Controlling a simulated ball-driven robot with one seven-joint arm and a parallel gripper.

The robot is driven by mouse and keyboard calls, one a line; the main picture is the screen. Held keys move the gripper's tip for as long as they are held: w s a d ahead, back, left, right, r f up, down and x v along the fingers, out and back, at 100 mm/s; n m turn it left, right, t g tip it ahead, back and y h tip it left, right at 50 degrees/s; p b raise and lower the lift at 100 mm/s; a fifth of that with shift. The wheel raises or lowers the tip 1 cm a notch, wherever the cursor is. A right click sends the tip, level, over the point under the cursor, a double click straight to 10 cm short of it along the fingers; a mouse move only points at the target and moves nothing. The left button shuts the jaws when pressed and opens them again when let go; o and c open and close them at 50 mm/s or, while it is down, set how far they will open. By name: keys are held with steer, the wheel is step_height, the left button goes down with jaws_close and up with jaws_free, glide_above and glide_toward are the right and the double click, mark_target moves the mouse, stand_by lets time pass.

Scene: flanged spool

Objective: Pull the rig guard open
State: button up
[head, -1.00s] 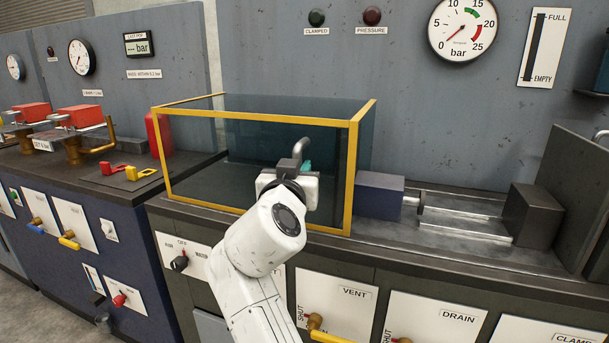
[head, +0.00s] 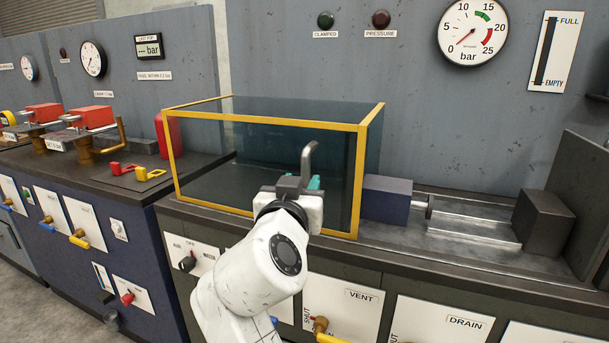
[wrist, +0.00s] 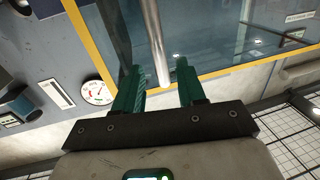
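The rig guard (head: 272,112) is a clear dark-tinted box with a yellow frame, standing closed-looking on the bench. Its grey bar handle (head: 309,160) rises at the front face, bent at the top. In the wrist view the handle (wrist: 153,38) runs down between my two teal fingers, with a gap visible on each side. My gripper (head: 304,182) is open at the lower part of the handle; it also shows in the wrist view (wrist: 159,68). The gripper hides the handle's lower end in the head view.
A blue block (head: 387,199) and metal rails (head: 470,226) lie right of the guard, with a dark block (head: 543,222) beyond. Red and yellow clips (head: 149,174) lie on the left bench. Valve panels (head: 343,300) line the bench front.

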steer(key=s, duration=0.5)
steer(key=shift+s+a, duration=0.25)
steer(key=shift+s, duration=0.05)
steer(key=s+d+f+g+h, duration=0.1)
steer(key=s+d+f+g, duration=0.3)
steer(key=d+f, duration=0.85)
steer(key=s+d+f+g, duration=0.4)
steer(key=d+f, duration=0.6)
steer(key=f, duration=0.5)
steer(key=s+d+f+g, duration=0.5)
steer(key=s+d+f, duration=0.3)
steer(key=s+f, duration=0.25)
steer(key=s+d+f+g+y, duration=0.1)
steer(key=s+d+f+g, duration=0.15)
steer(key=s, duration=0.65)
steer(key=s+d+f+g+y, duration=0.1)
steer(key=s+f, duration=0.2)
steer(key=s, duration=0.6)
step_height(320, 180, up, 18)
steer(key=s+p, duration=0.1)
steer(key=p, duration=1.7)
steer(key=shift+a+f+n, duration=0.2)
steer(key=shift+a+n, duration=0.05)
steer(key=shift+n, duration=0.05)
steer(key=shift+g, duration=0.25)
